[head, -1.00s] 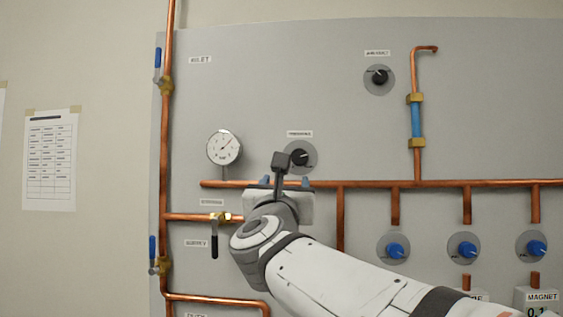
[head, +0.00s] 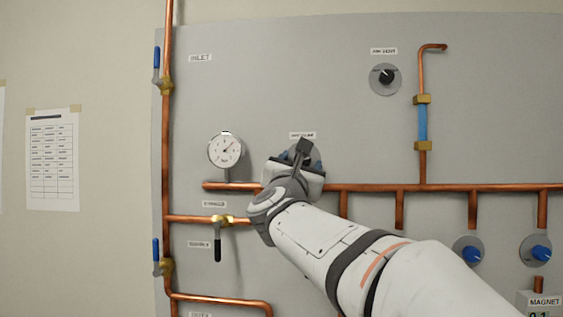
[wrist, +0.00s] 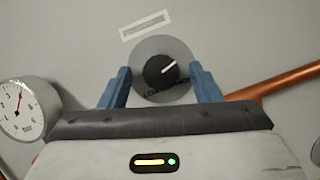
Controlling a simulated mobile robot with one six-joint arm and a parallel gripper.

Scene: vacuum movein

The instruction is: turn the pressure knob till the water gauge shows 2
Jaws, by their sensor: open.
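The pressure knob (wrist: 161,70) is black with a white pointer line, on a round grey plate, below a small label. In the wrist view its pointer aims up and to the right. My gripper (wrist: 160,75) is open, with one blue finger on each side of the knob and gaps between; I cannot tell how deep the fingers reach. In the head view my gripper (head: 300,157) covers most of the knob. The round white water gauge (head: 226,151) is left of it; it also shows in the wrist view (wrist: 22,110), needle near upright, exact reading unclear.
A copper pipe (head: 420,188) runs across the panel just below the knob. A brass valve with a black handle (head: 218,244) is at lower left. Another black knob (head: 386,76) is at upper right, and blue knobs (head: 468,251) are at lower right.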

